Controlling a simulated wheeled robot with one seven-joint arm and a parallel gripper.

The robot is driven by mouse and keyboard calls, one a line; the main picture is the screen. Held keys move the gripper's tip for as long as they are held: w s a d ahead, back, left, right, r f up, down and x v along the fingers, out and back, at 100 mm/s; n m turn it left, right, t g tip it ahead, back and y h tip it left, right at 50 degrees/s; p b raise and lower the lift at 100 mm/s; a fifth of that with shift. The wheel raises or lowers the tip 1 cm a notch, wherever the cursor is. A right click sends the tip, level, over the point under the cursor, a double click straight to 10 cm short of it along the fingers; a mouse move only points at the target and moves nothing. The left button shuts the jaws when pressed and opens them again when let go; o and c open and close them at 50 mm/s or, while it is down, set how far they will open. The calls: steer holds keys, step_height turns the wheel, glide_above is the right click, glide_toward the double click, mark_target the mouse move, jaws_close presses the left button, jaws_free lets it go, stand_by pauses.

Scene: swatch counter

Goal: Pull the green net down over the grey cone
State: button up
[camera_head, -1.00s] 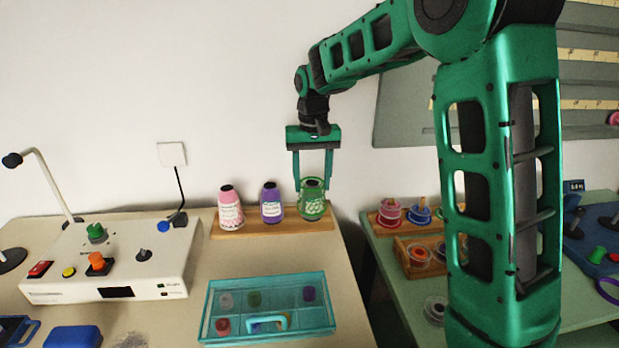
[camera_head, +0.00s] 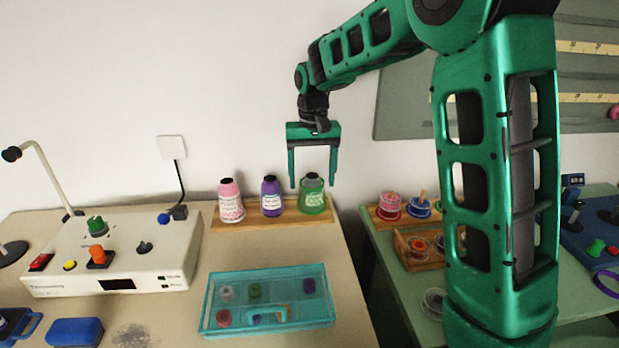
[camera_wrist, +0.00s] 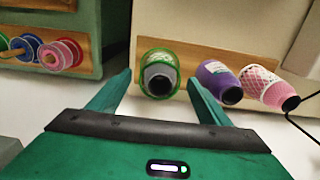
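The grey cone (camera_head: 312,177) stands upright at the right end of a wooden rack, its dark top showing. The green net (camera_head: 304,207) is around its body, with a pale label showing through. In the wrist view the net (camera_wrist: 146,61) forms a green ring around the grey cone (camera_wrist: 158,70). My gripper (camera_head: 313,186) is open and empty, pointing down over this cone. Its fingertips are spread either side of the cone's upper part, apart from the net. The wrist view shows the gripper (camera_wrist: 159,80) likewise. The net's lower edge is hard to make out.
A purple cone (camera_head: 271,198) and a pink cone (camera_head: 230,203) stand left on the same rack (camera_head: 250,219). A teal tray (camera_head: 268,328) lies in front, a white machine (camera_head: 130,260) to the left. A green counter with spools (camera_head: 390,205) is on the right.

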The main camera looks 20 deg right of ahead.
steer(key=shift+r, duration=0.1)
step_height(320, 180, up, 10)
steer(key=shift+r, duration=0.25)
stand_by(0.4)
steer(key=shift+w, duration=0.1)
stand_by(0.4)
steer(key=s+d+f+m, duration=0.1)
steer(key=s+d, duration=0.6)
steer(key=s, duration=0.2)
steer(key=s+d+f+m, duration=0.1)
steer(key=s+d+f, duration=0.1)
steer(key=s+d, duration=0.55)
steer(key=s+d+f+m, duration=0.1)
steer(key=s+f, duration=0.3)
steer(key=s, duration=0.6)
steer(key=s+d+f+m, duration=0.1)
steer(key=s+f, duration=0.3)
steer(key=s, duration=0.7)
steer(key=shift+d+f, duration=0.25)
